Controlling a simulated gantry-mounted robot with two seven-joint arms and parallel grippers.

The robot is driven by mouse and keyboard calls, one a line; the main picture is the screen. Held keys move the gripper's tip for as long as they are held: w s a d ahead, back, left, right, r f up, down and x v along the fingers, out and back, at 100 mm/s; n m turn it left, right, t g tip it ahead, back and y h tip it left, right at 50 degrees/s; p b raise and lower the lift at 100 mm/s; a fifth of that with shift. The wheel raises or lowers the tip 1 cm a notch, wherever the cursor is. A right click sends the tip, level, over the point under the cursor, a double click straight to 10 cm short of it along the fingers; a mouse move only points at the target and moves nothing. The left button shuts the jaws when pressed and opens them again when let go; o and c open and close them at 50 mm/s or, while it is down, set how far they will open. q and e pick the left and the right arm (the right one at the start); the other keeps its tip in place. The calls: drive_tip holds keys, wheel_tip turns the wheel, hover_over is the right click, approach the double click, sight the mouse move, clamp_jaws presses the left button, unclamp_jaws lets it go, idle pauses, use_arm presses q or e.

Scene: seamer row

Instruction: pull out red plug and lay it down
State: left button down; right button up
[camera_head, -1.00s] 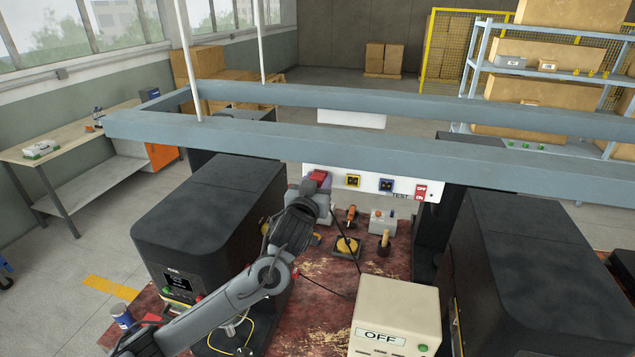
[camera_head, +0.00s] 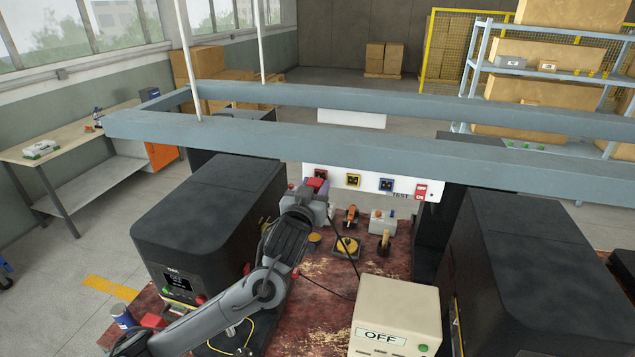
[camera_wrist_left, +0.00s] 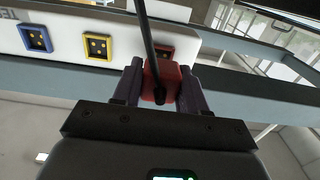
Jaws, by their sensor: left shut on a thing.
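The red plug (camera_wrist_left: 160,84) sits between the two fingers of my left gripper (camera_wrist_left: 158,88) in the left wrist view, with a black cable running from its back. The gripper is shut on it. In the head view my left gripper (camera_head: 309,190) is just in front of the white panel (camera_head: 345,190). The red socket (camera_head: 321,173) shows beside the gripper, and the plug appears drawn back from it. In the wrist view the red socket (camera_wrist_left: 168,50) is partly hidden behind the plug. My right gripper is not in view.
A yellow socket (camera_head: 353,181) and a blue socket (camera_head: 386,185) are to the right on the panel, with a red switch (camera_head: 421,191). The worn red bench has bare room in front.

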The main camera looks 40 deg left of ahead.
use_arm(q)
drive_tip(key=shift+v, duration=1.65)
